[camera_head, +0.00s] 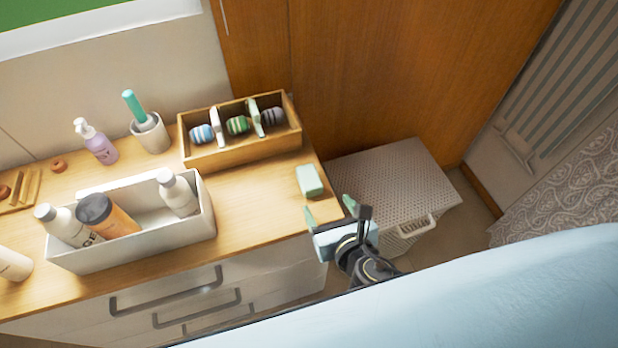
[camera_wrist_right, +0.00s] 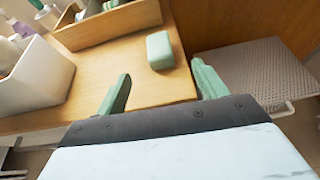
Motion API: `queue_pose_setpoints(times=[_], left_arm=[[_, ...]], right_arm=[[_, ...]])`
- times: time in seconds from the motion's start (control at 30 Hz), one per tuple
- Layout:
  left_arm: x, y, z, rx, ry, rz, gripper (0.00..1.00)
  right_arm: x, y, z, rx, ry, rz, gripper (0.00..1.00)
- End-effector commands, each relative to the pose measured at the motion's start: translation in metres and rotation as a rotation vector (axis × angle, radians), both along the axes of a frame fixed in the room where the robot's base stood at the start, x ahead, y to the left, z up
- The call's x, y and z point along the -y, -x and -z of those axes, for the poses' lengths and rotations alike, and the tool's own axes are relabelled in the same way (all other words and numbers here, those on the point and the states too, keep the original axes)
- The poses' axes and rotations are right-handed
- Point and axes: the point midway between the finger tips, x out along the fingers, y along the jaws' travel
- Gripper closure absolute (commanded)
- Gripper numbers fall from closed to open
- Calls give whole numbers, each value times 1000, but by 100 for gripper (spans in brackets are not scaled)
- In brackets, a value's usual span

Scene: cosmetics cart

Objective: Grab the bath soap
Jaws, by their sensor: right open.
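The bath soap (camera_head: 309,180) is a pale green block lying on the right end of the wooden cabinet top. In the right wrist view the soap (camera_wrist_right: 160,50) lies beyond the fingertips, between their lines and apart from them. My right gripper (camera_head: 329,215) is open and empty, with green fingers, at the cabinet's right front corner. It also shows in the right wrist view (camera_wrist_right: 163,82), one finger over the wood and the other past the right edge. My left gripper is not in view.
A wooden divided box (camera_head: 243,149) stands behind and left of the soap. A white bin (camera_head: 186,239) with bottles is farther left. A perforated white hamper (camera_head: 385,175) stands on the floor to the right. Bare wood surrounds the soap.

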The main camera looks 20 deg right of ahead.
Motion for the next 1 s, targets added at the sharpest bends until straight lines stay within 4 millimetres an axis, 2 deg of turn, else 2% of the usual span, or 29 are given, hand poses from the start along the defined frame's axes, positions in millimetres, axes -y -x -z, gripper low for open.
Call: queue_pose_setpoints(times=[0.4,0.63,0.9,1.0], left_arm=[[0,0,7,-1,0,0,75],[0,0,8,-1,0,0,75],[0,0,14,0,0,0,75],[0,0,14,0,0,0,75]], right_arm=[[-3,-64,26,7,21,-12,29],[-3,-79,32,6,18,-11,29],[-6,-114,48,5,18,-11,29],[-6,-120,51,4,18,-12,29]])
